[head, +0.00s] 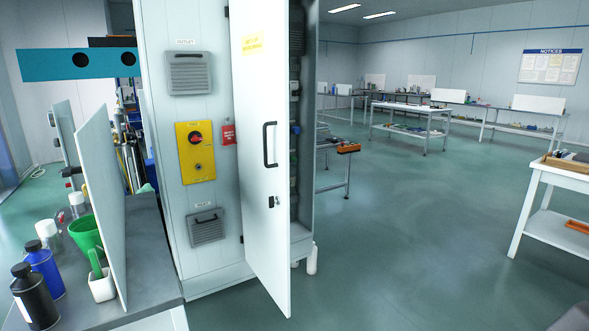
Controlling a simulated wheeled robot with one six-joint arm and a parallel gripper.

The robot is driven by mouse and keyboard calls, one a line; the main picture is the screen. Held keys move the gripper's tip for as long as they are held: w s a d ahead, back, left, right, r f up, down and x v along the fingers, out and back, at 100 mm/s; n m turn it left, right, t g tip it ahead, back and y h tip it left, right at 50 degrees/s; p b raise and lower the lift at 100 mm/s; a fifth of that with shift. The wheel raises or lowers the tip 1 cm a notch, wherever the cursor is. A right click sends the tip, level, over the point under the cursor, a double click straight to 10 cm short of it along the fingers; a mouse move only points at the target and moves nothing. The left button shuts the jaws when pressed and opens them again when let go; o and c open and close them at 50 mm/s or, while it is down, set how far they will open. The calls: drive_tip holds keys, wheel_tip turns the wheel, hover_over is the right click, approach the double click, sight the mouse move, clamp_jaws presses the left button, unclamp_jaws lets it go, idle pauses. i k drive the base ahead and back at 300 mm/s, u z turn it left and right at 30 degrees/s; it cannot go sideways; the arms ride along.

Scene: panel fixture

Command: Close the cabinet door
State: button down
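The tall light-grey cabinet (160,135) stands left of centre in the head view. Its white door (262,215) stands partly open, swung out toward me. Hinges show along the door's left edge, and its free edge is at the right. A dark vertical bar handle (270,145) is on the door's outer face, with a small dark lock (273,202) below it. Past the free edge, a strip of the dark interior (295,120) shows fittings; the rest is hidden by the door. My gripper is not in view.
A grey bench (150,240) at left holds bottles, a green funnel (86,236) and an upright white panel (101,195). A white table (540,205) is at the right edge. The green floor (420,240) right of the door is clear.

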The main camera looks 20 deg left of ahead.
sight(260, 28)
drive_tip(key=u, duration=0.25)
drive_tip(key=i, duration=0.7)
drive_tip(key=u, duration=1.2)
drive_tip(key=i, duration=0.55)
drive_tip(key=u, duration=0.6)
